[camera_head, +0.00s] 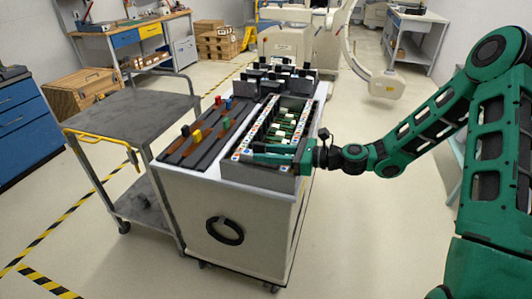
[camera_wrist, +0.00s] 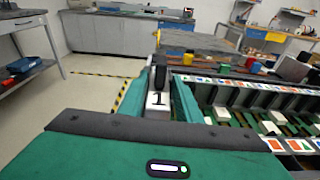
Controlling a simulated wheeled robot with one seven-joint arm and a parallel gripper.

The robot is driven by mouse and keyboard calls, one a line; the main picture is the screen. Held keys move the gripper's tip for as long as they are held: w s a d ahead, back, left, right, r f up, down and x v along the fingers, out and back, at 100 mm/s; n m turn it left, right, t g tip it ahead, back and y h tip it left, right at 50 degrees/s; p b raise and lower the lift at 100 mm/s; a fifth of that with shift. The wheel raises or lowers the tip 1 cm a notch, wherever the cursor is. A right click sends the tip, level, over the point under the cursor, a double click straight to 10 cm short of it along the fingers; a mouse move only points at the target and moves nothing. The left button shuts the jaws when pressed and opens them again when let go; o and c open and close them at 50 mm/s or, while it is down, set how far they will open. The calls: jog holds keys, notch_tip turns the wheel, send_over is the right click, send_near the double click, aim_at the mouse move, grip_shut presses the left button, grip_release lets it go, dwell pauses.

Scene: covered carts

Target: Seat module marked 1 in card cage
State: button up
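The module marked 1 (camera_wrist: 158,101) is a pale block with a black top part, seen in the wrist view between the two green fingers of my gripper (camera_wrist: 160,80). The fingers lie close along both its sides and appear shut on it. In the head view my gripper (camera_head: 256,152) reaches in from the right over the near end of the card cage (camera_head: 268,180). The fingers hide much of the module there. The card cage is a long grey frame with green and white slots and coloured labels along its rails. In the wrist view its label rail (camera_wrist: 235,83) runs off to the right.
The cage sits on a white cart (camera_head: 232,240). Beside it, a dark rack (camera_head: 190,148) holds red, blue, yellow and black blocks. Several dark modules (camera_head: 285,80) stand at the cart's far end. A grey trolley (camera_head: 135,115) with a yellow handle stands left.

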jog(key=shift+o, duration=1.3)
jog(key=v, duration=1)
jog(key=shift+d, duration=0.4)
jog(key=shift+s, duration=0.15)
